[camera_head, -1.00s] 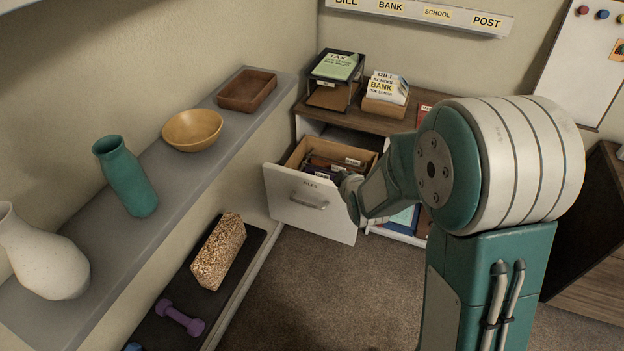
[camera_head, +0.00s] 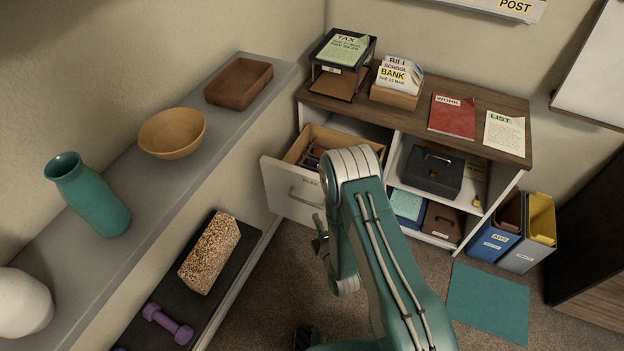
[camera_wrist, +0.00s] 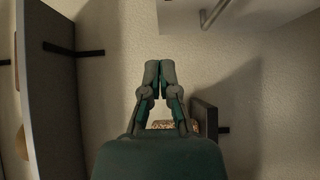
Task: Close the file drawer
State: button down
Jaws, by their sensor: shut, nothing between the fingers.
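The file drawer (camera_head: 279,188) is pulled out of the low cabinet's left side, with files showing inside. Its white front has a grey bar handle (camera_head: 303,197). My arm covers the front's right part in the head view. In the wrist view, my gripper (camera_wrist: 160,65) is shut and empty, its two fingertips together. The drawer's handle (camera_wrist: 212,14) shows at the top right there, apart from the fingers. In the head view, the gripper end is low in front of the drawer and partly hidden by my arm.
A grey wall shelf (camera_head: 185,165) with bowls and vases runs along the left. Below it, a dark low shelf holds a speckled block (camera_head: 210,253) and a purple dumbbell (camera_head: 168,324). File boxes (camera_head: 497,240) stand right of the cabinet (camera_head: 470,90).

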send_near(307, 178)
jog(key=w+a, duration=0.2)
jog(key=a, duration=0.2)
jog(key=w, duration=0.2)
jog(key=shift+w+d+f, duration=0.1)
jog(key=shift+w+d, duration=0.2)
jog(key=shift+w, duration=0.05)
jog(key=shift+w+d, duration=0.25)
jog(key=shift+w, duration=0.5)
jog(key=shift+w, duration=0.1)
